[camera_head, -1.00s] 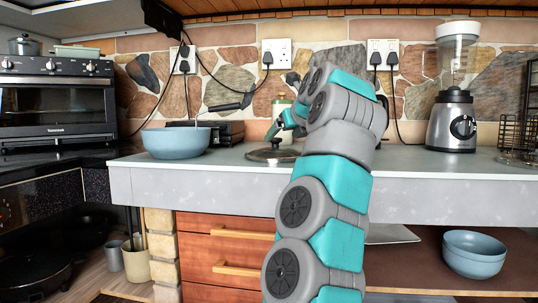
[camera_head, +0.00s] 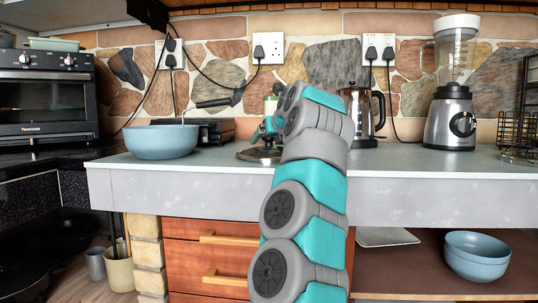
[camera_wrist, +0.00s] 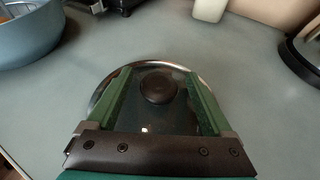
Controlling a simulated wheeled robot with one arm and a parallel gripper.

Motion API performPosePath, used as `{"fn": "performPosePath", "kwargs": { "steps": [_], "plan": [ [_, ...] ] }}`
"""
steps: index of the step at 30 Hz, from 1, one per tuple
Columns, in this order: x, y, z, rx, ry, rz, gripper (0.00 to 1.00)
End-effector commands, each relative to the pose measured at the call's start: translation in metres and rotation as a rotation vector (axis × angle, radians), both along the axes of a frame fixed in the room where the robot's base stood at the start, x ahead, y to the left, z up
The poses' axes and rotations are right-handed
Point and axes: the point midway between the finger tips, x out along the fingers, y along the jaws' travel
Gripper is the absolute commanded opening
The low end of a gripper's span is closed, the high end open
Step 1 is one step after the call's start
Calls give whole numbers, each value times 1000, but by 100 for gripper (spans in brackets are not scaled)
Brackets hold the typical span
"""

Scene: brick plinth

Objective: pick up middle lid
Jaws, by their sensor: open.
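The lid (camera_head: 259,154) lies on the grey counter, partly hidden behind my arm in the head view. In the wrist view the lid (camera_wrist: 190,72) is a glass disc with a metal rim and a round dark knob (camera_wrist: 158,88). My gripper (camera_wrist: 158,80) is open, its two green fingers on either side of the knob and apart from it, over the glass. In the head view my gripper (camera_head: 262,132) is small and partly hidden by the arm.
A blue pot (camera_head: 162,141) stands left of the lid, with a dark appliance (camera_head: 215,130) behind it. A kettle (camera_head: 363,112) and a blender (camera_head: 451,115) stand to the right.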

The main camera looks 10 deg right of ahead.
Motion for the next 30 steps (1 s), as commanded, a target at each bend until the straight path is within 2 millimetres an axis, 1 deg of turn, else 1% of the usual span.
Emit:
{"fn": "performPosePath", "kwargs": {
  "steps": [1,2,7,15,16,30],
  "plan": [
    [4,2,-5,1,1,3,85],
    [7,1,-3,0,0,1,85],
    [20,4,-9,-1,1,1,85],
    [23,4,-10,0,-3,0,85],
    [23,4,-10,0,-3,0,84],
    [23,5,-11,-1,-1,0,31]
  ]
}}
